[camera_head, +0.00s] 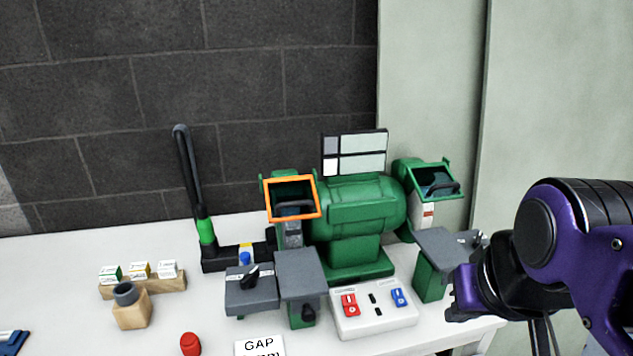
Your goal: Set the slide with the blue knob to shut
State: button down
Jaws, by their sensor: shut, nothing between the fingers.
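A small blue knob (244,258) shows at the back left of the green bench grinder, just behind a grey tool rest. It sits by a yellow mark on a black duct piece (222,259). The slide itself is mostly hidden behind the grey tool rest, so I cannot tell its setting. My gripper (457,308) is at the right, at the end of my purple and black arm, near the table's right front edge. It is shut and empty, well to the right of the blue knob.
The green grinder (358,207) fills the middle, with grey tool rests (300,272) in front. A black hose (187,170) with a green collar rises at the left. A switch box (374,318), GAP card (259,346), red object (190,343) and wooden holder (132,310) stand in front.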

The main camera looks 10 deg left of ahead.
aim_at(245, 255)
jog(key=u, duration=1.1)
